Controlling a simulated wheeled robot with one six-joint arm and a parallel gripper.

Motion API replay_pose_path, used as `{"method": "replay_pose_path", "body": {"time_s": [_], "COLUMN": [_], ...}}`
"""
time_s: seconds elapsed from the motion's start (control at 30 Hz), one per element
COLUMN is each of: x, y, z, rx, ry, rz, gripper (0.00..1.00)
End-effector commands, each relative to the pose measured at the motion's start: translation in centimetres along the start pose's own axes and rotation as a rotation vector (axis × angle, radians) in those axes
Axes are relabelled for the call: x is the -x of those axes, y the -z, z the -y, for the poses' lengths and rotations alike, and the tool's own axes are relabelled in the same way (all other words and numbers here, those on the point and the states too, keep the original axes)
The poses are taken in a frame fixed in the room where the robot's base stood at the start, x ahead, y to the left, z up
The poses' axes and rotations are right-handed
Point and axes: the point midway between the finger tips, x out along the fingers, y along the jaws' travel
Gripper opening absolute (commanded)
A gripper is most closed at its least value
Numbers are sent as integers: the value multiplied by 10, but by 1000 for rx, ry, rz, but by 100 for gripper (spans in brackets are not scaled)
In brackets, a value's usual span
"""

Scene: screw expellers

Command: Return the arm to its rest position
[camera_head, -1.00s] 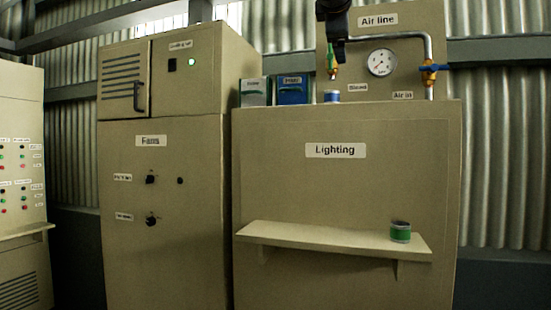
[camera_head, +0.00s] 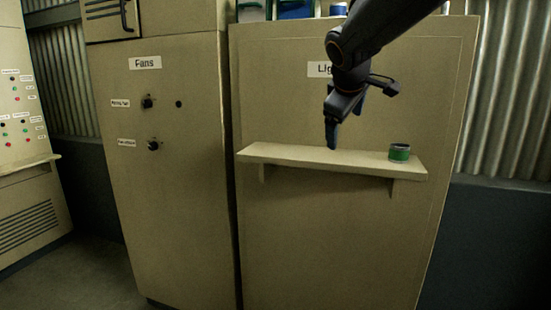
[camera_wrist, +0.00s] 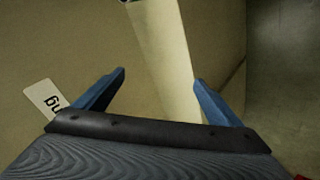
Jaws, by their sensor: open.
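My gripper (camera_head: 333,132) hangs from my dark arm in front of the Lighting cabinet (camera_head: 300,240), with its tip pointing down just above or in front of the shelf (camera_head: 275,153). In the wrist view my gripper (camera_wrist: 160,95) shows two blue fingers spread apart with nothing between them. The pale shelf (camera_wrist: 165,50) lies beyond the fingers. Part of the Lighting label (camera_head: 318,69) is hidden behind my arm.
A green tin (camera_head: 399,152) stands at the right end of the shelf, to the right of my gripper. The Fans cabinet (camera_head: 175,220) with its knobs is at left. A blue box (camera_head: 295,9) and a tin (camera_head: 338,8) are on the cabinet top. Floor is free at lower left.

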Motion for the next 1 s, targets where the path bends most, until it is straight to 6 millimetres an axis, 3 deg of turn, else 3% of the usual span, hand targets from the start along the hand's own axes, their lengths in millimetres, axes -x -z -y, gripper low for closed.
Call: {"method": "replay_pose_path", "body": {"time_s": [0.1,0.3,0.5,0.6,0.8,1.0], "x": [-31,-57,-54,-46,-36,-36], "y": [-52,-138,-221,-249,-274,-275], "z": [62,167,263,297,327,328], "rx": [-125,-368,-616,-709,-799,-804], "ry": [117,286,403,435,458,459], "rz": [76,226,402,472,539,543], "gripper": [89,89,89,89,89,89]}}
